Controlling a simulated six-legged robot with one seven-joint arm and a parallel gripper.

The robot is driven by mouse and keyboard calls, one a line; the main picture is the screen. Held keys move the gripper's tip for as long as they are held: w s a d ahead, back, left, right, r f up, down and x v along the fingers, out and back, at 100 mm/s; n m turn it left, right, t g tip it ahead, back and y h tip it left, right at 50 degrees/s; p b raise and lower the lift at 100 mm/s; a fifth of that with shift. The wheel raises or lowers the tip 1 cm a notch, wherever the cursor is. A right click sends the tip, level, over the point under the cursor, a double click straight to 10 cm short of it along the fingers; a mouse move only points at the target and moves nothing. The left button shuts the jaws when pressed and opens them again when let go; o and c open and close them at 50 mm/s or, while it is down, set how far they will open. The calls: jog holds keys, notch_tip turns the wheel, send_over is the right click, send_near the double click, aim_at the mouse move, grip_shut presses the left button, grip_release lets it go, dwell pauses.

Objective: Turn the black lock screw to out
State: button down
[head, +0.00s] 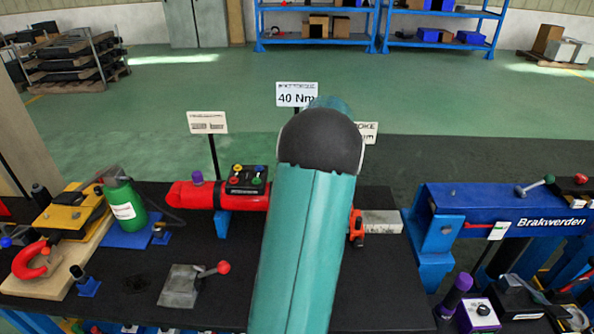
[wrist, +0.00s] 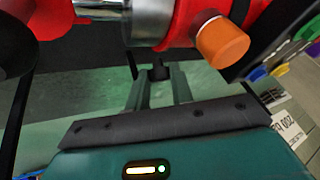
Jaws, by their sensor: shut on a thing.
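In the wrist view a small black lock screw (wrist: 160,72) sits under the red and chrome cylinder. My gripper (wrist: 160,80) has its two fingers on either side of it and is shut on it. The fingers point up at the cylinder's underside. Which way the screw is turned cannot be told. In the head view my teal arm covers the middle of the red cylinder (head: 240,197) and hides my gripper and the screw.
An orange cap (wrist: 222,42) sticks out of the cylinder close to my gripper. A button box (head: 247,180) stands by the cylinder. A green bottle (head: 124,205) and a red-knobbed lever block (head: 185,285) are at left. A blue beam (head: 500,205) stands at right.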

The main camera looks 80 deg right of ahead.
jog(key=c, duration=1.2)
grip_release()
jog(key=v, duration=1.3)
jog(key=shift+s+a+r, duration=0.15)
jog(key=shift+a+r, duration=0.05)
jog(key=shift+r, duration=0.15)
